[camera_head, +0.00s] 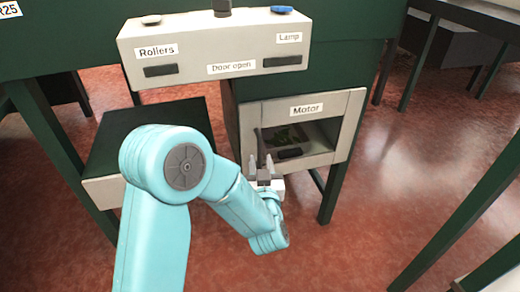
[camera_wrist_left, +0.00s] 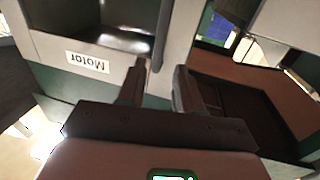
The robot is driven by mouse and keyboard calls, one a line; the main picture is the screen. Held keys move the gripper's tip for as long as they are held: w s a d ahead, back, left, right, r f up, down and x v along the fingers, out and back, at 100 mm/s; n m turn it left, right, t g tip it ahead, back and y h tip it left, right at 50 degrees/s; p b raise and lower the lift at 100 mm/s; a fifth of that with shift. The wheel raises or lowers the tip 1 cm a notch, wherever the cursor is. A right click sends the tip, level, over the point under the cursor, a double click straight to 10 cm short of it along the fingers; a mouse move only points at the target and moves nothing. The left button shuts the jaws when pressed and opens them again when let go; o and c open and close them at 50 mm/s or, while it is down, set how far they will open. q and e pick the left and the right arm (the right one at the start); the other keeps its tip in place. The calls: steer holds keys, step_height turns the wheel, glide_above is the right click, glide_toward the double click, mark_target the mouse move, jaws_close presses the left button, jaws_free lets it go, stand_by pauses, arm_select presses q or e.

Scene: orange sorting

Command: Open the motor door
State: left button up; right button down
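The motor unit is a pale grey front with a "Motor" label (camera_head: 306,110) on a dark green cabinet. Below the label is an opening or window (camera_head: 315,135) with a dark inside and something green in it. My left gripper (camera_head: 262,163) is in front of the lower left of this front, fingers apart. In the left wrist view the fingers (camera_wrist_left: 157,82) are spread, with a pale grey edge of the front beyond and between them. I cannot tell whether they touch it. My right gripper is not in view.
Above is a grey panel (camera_head: 212,46) with "Rollers", "Door open" and "Lamp" labels and a blue button (camera_head: 281,9). A dark open drawer or shelf (camera_head: 110,135) is at the left. Green table legs (camera_head: 334,190) stand nearby. The red floor (camera_head: 365,220) is clear.

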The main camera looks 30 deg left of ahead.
mark_target(260, 149)
arm_select(q)
steer(key=b+x, duration=0.1)
steer(key=x, duration=0.6)
steer(key=shift+w, duration=0.1)
jaws_close()
